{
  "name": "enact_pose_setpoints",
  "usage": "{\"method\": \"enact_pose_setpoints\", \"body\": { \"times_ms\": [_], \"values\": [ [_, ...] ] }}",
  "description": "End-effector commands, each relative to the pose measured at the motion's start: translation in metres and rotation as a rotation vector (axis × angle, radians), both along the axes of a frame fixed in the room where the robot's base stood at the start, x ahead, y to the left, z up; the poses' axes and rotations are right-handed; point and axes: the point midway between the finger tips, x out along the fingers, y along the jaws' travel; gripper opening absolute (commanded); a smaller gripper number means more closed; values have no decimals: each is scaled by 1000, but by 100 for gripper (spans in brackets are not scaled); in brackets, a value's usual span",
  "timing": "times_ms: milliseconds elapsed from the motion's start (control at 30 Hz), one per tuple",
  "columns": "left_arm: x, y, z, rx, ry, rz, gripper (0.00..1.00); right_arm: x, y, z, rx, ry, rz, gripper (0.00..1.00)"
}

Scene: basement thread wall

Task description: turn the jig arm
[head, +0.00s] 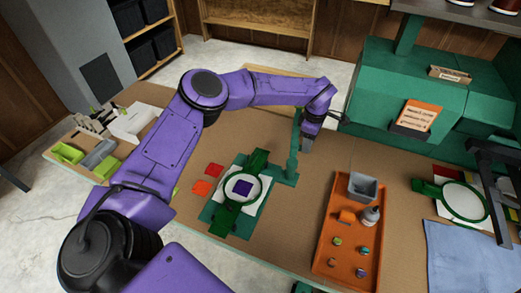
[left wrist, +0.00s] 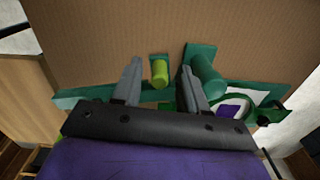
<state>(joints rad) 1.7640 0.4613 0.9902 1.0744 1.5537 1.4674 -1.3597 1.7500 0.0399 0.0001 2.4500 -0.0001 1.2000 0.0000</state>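The green jig (head: 232,219) lies on the brown worktop with a round hoop (head: 262,204) on it; white cloth with a purple square (head: 242,187) is inside. A green post (head: 293,152) stands at its upper right. My left gripper (head: 309,142) is just right of the post top. In the left wrist view, my left gripper (left wrist: 160,72) is open, its fingers apart. A lime-green knob (left wrist: 160,76) shows in the gap between them, and the thick green post (left wrist: 206,76) is beside the right finger. I cannot tell whether either finger touches anything. My right gripper is not in view.
An orange tray (head: 326,262) with a grey bin, a bottle and several small spools lies right of the jig. A green machine (head: 400,85) stands behind. A second hoop (head: 463,200) is at the right. Red and orange patches (head: 201,187) lie left of the jig.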

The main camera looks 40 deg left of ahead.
Motion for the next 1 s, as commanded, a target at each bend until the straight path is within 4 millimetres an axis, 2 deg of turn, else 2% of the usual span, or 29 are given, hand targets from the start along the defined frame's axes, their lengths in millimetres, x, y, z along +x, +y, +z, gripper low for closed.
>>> {"method": "enact_pose_setpoints", "body": {
  "times_ms": [167, 500, 1000],
  "values": [
    [0, 0, 13, -1, -2, 1, 43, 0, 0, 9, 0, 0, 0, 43],
    [0, 0, 61, -1, -2, 1, 43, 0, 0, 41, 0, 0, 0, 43],
    [0, 0, 60, 0, -1, 1, 43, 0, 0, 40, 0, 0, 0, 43]
  ]
}}
